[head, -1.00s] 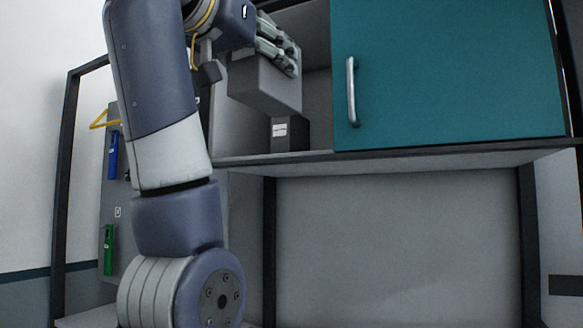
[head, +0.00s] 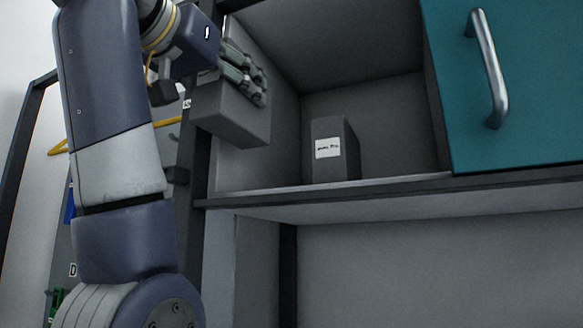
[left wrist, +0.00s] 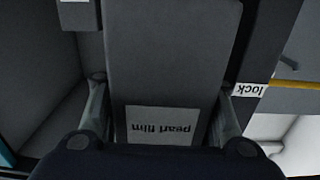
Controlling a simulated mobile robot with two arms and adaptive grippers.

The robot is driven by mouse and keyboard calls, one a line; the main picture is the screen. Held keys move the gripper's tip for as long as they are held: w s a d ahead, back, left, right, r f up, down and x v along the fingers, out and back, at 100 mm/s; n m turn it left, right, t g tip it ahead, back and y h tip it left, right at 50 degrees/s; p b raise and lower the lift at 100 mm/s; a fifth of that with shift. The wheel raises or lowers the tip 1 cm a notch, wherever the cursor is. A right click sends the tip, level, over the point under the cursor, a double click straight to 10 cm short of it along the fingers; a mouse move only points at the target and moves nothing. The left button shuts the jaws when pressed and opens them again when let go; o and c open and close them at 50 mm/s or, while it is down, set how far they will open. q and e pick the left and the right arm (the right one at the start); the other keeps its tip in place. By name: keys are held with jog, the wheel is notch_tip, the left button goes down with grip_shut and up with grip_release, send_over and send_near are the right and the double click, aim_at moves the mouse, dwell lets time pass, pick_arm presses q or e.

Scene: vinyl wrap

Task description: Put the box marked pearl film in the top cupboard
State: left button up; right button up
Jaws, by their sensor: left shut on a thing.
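My left gripper (head: 244,75) is shut on a grey box (head: 231,112) and holds it up at the left side of the open cupboard (head: 384,183). In the left wrist view the held box (left wrist: 170,55) sits between both fingers, and its white label reads "pearl film", upside down. My right gripper is not in view.
Another dark box (head: 332,150) with a small white label stands inside the cupboard. The cupboard floor to its right is clear. A teal door (head: 530,90) with a metal handle (head: 488,70) covers the right part. A "lock" label (left wrist: 249,90) shows in the left wrist view.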

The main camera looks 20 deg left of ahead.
pick_arm(q)
jog(key=p, duration=0.1)
send_over(252, 146)
jog(key=shift+a, duration=0.1)
jog(key=w+p, duration=0.4)
jog(key=w, duration=0.6)
jog(key=f, duration=0.2)
jog(key=f+b, duration=0.1)
jog(key=f, duration=0.3)
jog(key=shift+s+f, duration=0.25)
jog(key=shift+f, duration=0.1)
jog(key=shift+w+f, duration=0.25)
jog(key=shift+w, duration=0.05)
jog(key=shift+s, duration=0.1)
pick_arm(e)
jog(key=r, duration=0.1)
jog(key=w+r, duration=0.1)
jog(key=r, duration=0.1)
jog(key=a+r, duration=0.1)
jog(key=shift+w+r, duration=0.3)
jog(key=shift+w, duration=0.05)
